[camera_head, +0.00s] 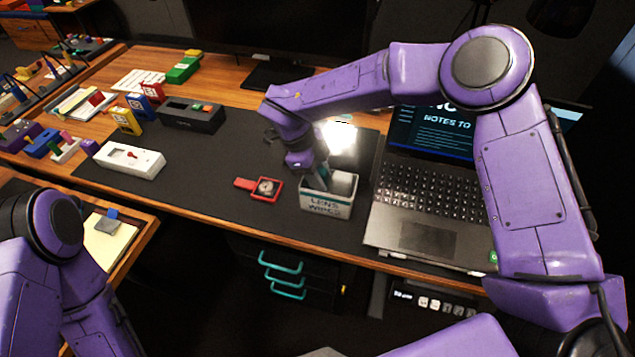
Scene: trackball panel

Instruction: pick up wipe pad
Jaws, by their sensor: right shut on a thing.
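A small open box lettered "LENS WIPES" (327,206) stands on the dark desk mat, left of the laptop. White wipe pads (343,183) show inside its opening. My right gripper (321,177) reaches down into the left part of the box. Its jaws are shut on a wipe pad, which is mostly hidden by the fingers and the box wall. I cannot tell whether that pad is clear of the others. My left arm shows at the lower left, but its gripper is out of view.
A red trackball piece (265,188) lies on the mat left of the box. The open laptop (428,205) stands close on the right. A white device (130,159), a dark case (190,115) and colored blocks are farther left. The mat's middle (215,165) is clear.

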